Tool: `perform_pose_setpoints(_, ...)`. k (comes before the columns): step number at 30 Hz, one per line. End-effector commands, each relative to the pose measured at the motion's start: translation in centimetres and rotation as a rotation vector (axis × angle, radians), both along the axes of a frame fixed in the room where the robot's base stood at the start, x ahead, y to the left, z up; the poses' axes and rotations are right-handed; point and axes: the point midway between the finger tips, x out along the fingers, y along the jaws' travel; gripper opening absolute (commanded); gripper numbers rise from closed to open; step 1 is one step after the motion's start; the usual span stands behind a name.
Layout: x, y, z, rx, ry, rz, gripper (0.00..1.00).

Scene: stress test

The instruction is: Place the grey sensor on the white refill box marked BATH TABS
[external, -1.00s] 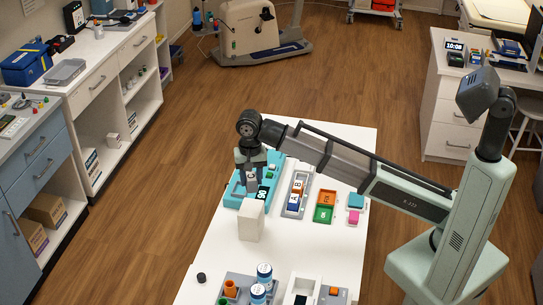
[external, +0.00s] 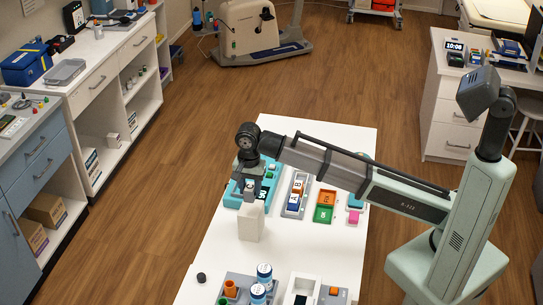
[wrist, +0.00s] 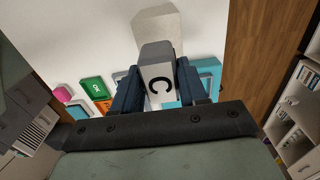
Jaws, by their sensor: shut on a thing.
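My gripper (external: 248,190) is shut on a grey block, which looks to be the grey sensor (wrist: 158,52); a paler face with a black C shows between the fingers in the wrist view. The fingers (wrist: 158,88) clasp it on two sides. The plain white upright box (external: 251,223) stands on the white table, just below and in front of my gripper in the external view. It also shows beyond the held block in the wrist view (wrist: 155,20). I cannot read any BATH TABS lettering on it, nor tell whether the block touches it.
A teal tray (external: 231,196) lies behind the white box. A grey tray of lettered blocks (external: 303,184), an orange and green tray (external: 325,198) and a pink block (external: 354,218) lie to the right. Blue-and-white cans (external: 264,272) stand at the front. Bare table (external: 215,250) lies left of the box.

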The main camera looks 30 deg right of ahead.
Motion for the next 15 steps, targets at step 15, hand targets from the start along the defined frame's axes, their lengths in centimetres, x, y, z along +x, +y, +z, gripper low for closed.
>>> perform_pose_setpoints(15, 0.0, 0.0, -4.2, 0.001, -0.001, 0.001, 0.10)
